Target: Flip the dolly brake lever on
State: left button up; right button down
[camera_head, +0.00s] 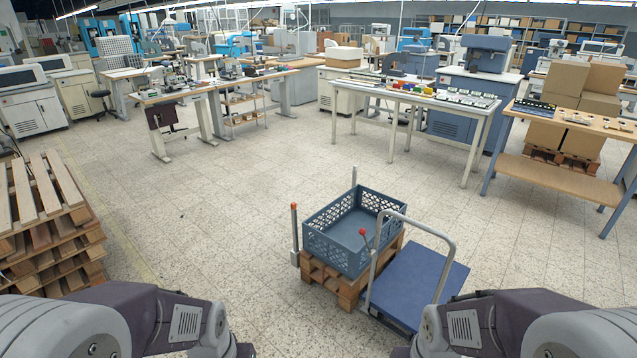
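A dolly with a flat blue platform (418,283) and a bent grey push handle (452,250) stands on the floor at the lower middle right. A thin lever with a red knob (362,232) rises at the dolly's left side, in front of the blue crate; it looks like the brake lever, and its foot is hard to make out. It stands roughly upright, leaning slightly. My two arms come in from the bottom left and bottom right corners, short of the dolly's lever. Both grippers are below the picture's edge, out of view.
A blue-grey open crate (333,246) sits on a small wooden pallet (349,287) beside the dolly, with a red-tipped post (294,222) at its left. Stacked pallets (45,225) stand at the left. Worktables (415,98) stand farther back. The floor between is clear.

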aim_at(362, 232)
jog(key=i+u, duration=0.1)
jog(key=i, duration=0.45)
jog(key=i+l, duration=0.1)
jog(key=i, duration=0.5)
jog(key=i+u, duration=0.15)
jog(key=i, duration=0.4)
jog(key=i+l, duration=0.2)
jog(key=i, duration=0.35)
jog(key=j+u, duration=0.05)
